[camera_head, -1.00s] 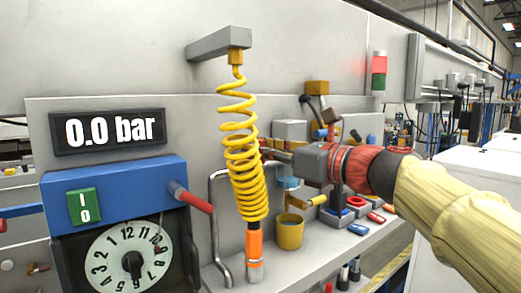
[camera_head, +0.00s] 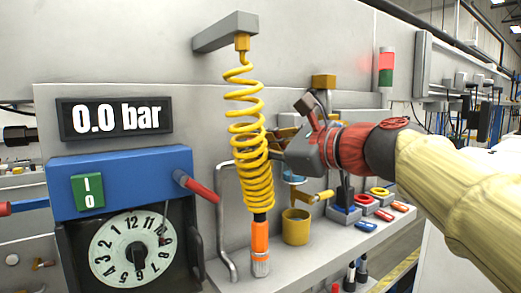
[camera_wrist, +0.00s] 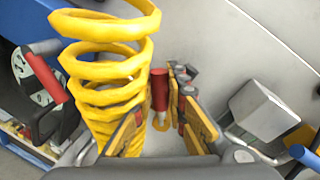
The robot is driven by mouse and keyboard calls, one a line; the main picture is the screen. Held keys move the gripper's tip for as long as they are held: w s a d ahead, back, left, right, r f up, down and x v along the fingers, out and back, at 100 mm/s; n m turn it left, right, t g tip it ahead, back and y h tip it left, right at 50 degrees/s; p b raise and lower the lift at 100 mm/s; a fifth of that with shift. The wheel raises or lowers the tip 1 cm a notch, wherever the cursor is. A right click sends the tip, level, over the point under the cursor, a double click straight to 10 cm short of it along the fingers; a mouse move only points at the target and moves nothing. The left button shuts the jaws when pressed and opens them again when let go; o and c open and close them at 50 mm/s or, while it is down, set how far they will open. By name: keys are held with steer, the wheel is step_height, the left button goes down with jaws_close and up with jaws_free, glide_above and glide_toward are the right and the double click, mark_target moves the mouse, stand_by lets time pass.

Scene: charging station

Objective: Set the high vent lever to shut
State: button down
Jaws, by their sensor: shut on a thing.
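In the wrist view, a red lever handle (camera_wrist: 160,88) with a short silver stem lies between the yellow-padded fingers of my gripper (camera_wrist: 156,105). My gripper is shut on this handle. In the head view, my gripper (camera_head: 287,143) is at the wall panel, just right of and partly behind the yellow coiled hose. The lever and its pivot are hidden there by the hose and the gripper. I cannot read any mark for the lever's position.
The yellow coiled hose (camera_head: 246,125) hangs close to my gripper, its orange end (camera_head: 260,238) low down. A blue box with a dial (camera_head: 120,180) stands left. A yellow cup (camera_head: 296,228) and small tools sit on the shelf below. A red-green light (camera_head: 386,68) is at the right.

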steer(key=shift+s+a+f+n+t+h+b, duration=0.15)
steer(key=shift+s+a+f+n+h+b, duration=0.2)
steer(key=shift+f+n+b, duration=0.75)
steer(key=shift+s+a+f+n+t+h+b, duration=0.2)
steer(key=shift+a+f+n+h+b, duration=0.3)
steer(key=shift+n+b, duration=1.2)
steer(key=shift+s+a+f+n+t+h+b, duration=0.2)
steer(key=shift+f+n+h+b, duration=0.55)
steer(key=shift+n, duration=1.35)
steer(key=shift+f, duration=0.15)
steer(key=c, duration=1.8)
jaws_free()
steer(key=shift+o, duration=0.2)
steer(key=v, duration=1.2)
steer(key=shift+d, duration=0.1)
